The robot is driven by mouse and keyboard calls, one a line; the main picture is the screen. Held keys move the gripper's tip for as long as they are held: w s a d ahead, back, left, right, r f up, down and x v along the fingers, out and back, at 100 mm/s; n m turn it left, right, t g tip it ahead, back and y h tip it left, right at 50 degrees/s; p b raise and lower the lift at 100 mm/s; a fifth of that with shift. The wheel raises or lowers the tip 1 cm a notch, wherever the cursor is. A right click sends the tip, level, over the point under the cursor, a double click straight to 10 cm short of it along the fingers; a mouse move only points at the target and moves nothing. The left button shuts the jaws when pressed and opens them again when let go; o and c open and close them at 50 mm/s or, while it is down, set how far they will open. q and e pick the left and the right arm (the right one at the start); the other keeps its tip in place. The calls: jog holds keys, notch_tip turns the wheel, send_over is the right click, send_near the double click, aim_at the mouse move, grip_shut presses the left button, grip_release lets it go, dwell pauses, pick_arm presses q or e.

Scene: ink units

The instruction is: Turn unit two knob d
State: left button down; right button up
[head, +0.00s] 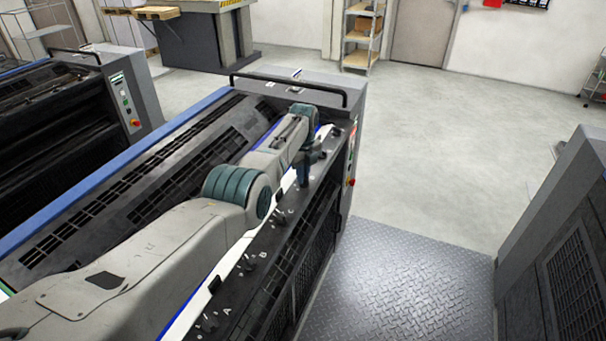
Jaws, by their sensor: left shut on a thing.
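The ink unit (165,170) in front of me is a long dark machine with a row of small black knobs along its near edge. Letters A, B and C show beside the nearer knobs, such as knob b (246,263) and knob c (279,217). My left arm reaches over the unit from the lower left. My left gripper (303,183) points down at the knob beyond C, the place of knob d, and is shut on it. The gripper hides this knob, so its angle cannot be told. My right gripper is not in view.
A black handrail (290,84) crosses the unit's far end, near a panel with a red button (351,182). Another unit (70,120) stands at left and a grey machine (560,240) at right. Metal tread plate (400,285) and open floor lie between.

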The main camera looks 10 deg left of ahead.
pick_arm(q)
jog(key=shift+w+r, duration=0.15)
jog(key=shift+r, duration=0.1)
jog(key=c, duration=1.5)
grip_release()
jog(key=shift+f, duration=0.1)
jog(key=shift+r, duration=0.4)
notch_tip(320, 180, up, 10)
jog(key=b, duration=0.2)
